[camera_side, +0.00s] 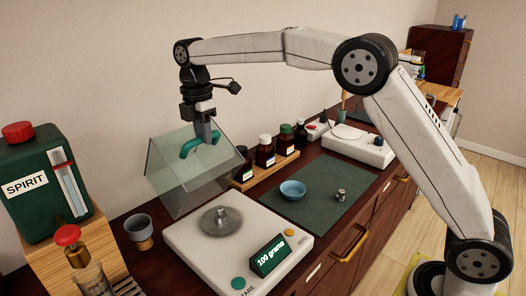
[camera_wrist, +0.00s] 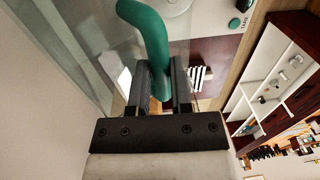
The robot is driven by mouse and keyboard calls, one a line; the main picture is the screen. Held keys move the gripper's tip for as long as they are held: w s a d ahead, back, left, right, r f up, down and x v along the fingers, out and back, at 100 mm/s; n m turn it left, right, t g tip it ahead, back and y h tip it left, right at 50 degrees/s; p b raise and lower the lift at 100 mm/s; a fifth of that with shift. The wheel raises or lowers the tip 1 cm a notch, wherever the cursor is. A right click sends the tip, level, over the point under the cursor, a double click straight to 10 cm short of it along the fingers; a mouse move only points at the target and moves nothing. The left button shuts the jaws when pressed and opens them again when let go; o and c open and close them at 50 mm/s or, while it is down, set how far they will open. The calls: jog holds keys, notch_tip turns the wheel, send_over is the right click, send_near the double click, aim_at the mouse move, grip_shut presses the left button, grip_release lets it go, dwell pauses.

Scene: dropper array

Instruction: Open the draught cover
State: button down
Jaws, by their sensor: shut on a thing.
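The draught cover (camera_side: 172,182) is a clear box with a green handle (camera_side: 190,148). It is tilted and raised above the balance (camera_side: 188,244), so the pan is uncovered at the front. A metal weight (camera_side: 222,220) stands on the pan, and the balance display (camera_side: 270,256) reads "100 grams". My gripper (camera_side: 208,138) is shut on the green handle at the top of the cover. In the wrist view, the handle (camera_wrist: 152,42) passes between the two fingers (camera_wrist: 162,85). Whether the cover's rear edge touches the balance cannot be told.
A green SPIRIT container (camera_side: 38,190) on a wooden stand and a grey cup (camera_side: 138,228) are at left. Brown bottles (camera_side: 265,152) stand in a rack behind the balance. A blue bowl (camera_side: 293,190) and small weight (camera_side: 340,196) sit on the dark mat (camera_side: 320,212).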

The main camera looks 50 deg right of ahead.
aim_at(191, 137)
jog(key=shift+w+f, duration=0.1)
jog(key=shift+w, duration=2.5)
jog(key=c, duration=0.5)
grip_release()
jog(key=shift+c, duration=0.2)
jog(key=shift+w, duration=0.1)
jog(key=shift+r, duration=0.4)
jog(key=shift+r, duration=1.3)
jog(key=shift+s+d+r, duration=0.2)
jog(key=shift+s+r, duration=1.1)
jog(key=shift+r, duration=0.25)
jog(key=shift+s+d+r, duration=0.15)
jog(key=shift+s+r, duration=1.15)
jog(key=shift+r, duration=0.25)
jog(key=s+d+r, duration=0.1)
jog(key=s+r, duration=0.2)
jog(key=s, duration=0.5)
jog(key=shift+s+r, duration=0.35)
jog(key=shift+s, duration=0.05)
